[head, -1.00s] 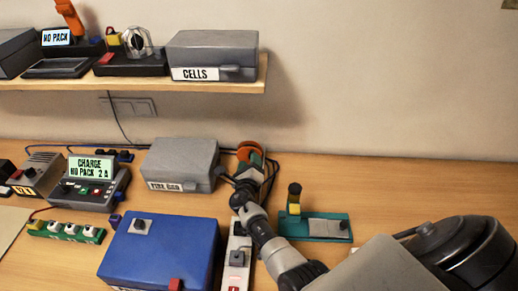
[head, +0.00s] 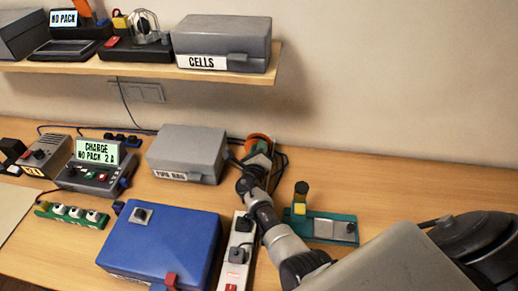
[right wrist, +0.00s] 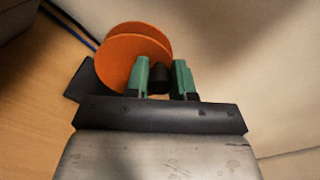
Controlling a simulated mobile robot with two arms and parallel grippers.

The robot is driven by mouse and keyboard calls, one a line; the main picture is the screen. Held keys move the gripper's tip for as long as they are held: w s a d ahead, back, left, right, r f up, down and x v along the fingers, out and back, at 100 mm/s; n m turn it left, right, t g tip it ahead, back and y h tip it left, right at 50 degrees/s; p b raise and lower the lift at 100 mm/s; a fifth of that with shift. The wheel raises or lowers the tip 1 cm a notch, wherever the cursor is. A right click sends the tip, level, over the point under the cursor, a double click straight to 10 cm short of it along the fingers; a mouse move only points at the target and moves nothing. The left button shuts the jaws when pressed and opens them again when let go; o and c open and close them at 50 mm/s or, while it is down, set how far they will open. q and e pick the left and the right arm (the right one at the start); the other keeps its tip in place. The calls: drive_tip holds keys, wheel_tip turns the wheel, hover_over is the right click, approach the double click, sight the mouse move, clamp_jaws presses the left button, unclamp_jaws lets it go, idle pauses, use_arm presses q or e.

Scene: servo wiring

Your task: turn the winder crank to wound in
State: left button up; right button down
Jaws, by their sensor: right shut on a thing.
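The winder shows as an orange spool (head: 258,138) at the back of the bench, right of the grey box. In the right wrist view the winder has two orange discs (right wrist: 128,52) and a dark base at the left. My right gripper (right wrist: 161,72), with green fingers, is shut on the dark crank knob (right wrist: 160,80) beside the discs. In the head view my right arm reaches to the winder and partly covers it, so the crank is hidden there. The crank's angle is hard to tell. My left gripper is not in view.
A grey box (head: 187,150) stands left of the winder. A blue box (head: 160,248) and a white power strip (head: 237,255) lie nearer. A green fixture (head: 322,226) is right of my arm. Dark cables run behind the winder. The bench's back right is clear.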

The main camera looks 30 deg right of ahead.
drive_tip(key=shift+s+d+f+m+b, duration=0.1)
drive_tip(key=shift+d+f+m+b, duration=0.05)
drive_tip(key=shift+m+b, duration=0.4)
drive_tip(key=m+b, duration=0.1)
drive_tip(key=m, duration=0.1)
drive_tip(key=m+b, duration=0.1)
drive_tip(key=m, duration=0.1)
drive_tip(key=shift+s+d+f+b, duration=0.3)
drive_tip(key=shift+d+f, duration=0.05)
drive_tip(key=shift+d, duration=0.05)
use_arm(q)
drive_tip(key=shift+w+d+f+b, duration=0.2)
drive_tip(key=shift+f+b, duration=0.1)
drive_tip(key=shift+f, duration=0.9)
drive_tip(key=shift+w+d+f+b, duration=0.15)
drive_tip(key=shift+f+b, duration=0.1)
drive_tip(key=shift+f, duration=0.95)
use_arm(e)
drive_tip(key=shift+s+d+m, duration=0.1)
drive_tip(key=shift+m, duration=0.75)
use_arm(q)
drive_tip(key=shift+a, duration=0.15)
use_arm(e)
drive_tip(key=c, duration=1)
unclamp_jaws()
drive_tip(key=shift+o, duration=0.2)
